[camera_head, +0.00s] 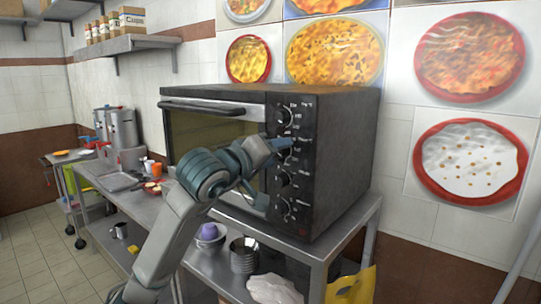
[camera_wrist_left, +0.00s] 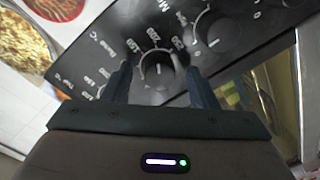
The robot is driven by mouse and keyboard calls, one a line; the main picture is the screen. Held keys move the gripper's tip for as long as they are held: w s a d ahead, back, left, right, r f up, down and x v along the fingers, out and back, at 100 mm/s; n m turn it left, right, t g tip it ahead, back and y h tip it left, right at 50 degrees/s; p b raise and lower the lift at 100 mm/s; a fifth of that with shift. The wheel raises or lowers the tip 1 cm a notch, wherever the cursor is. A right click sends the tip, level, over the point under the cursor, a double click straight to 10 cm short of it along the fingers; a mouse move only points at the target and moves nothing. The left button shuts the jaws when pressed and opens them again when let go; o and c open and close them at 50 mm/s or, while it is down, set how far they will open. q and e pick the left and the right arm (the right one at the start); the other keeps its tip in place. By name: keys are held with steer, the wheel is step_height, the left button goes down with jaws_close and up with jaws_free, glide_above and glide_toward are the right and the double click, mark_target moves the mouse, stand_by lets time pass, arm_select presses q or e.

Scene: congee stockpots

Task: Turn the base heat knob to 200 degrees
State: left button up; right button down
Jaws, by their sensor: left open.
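The black oven (camera_head: 340,150) has a column of round knobs on its front panel. The top knob (camera_head: 284,115) and the bottom knob (camera_head: 283,210) show in the head view. My left gripper (camera_head: 284,146) is at the panel, below the top knob, and hides the knob there. In the left wrist view, my left gripper (camera_wrist_left: 159,70) is open, one finger on each side of a dark knob (camera_wrist_left: 159,76) with temperature numbers around it. Contact between fingers and knob cannot be told. This knob's exact setting is unclear. Another numbered knob (camera_wrist_left: 212,30) is to the upper right. My right gripper is not in view.
The oven stands on a steel table (camera_head: 325,245). Stacked metal bowls (camera_head: 244,256) and a purple item (camera_head: 209,232) are on the shelf below. A yellow bag (camera_head: 352,286) is at the lower right. Wall pictures are behind the oven.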

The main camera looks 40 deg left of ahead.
arm_select(q)
steer(key=s+b, duration=0.5)
steer(key=s, duration=0.5)
steer(key=shift+s+a+r+b, duration=0.25)
steer(key=shift+s+b, duration=0.1)
steer(key=shift+s, duration=0.05)
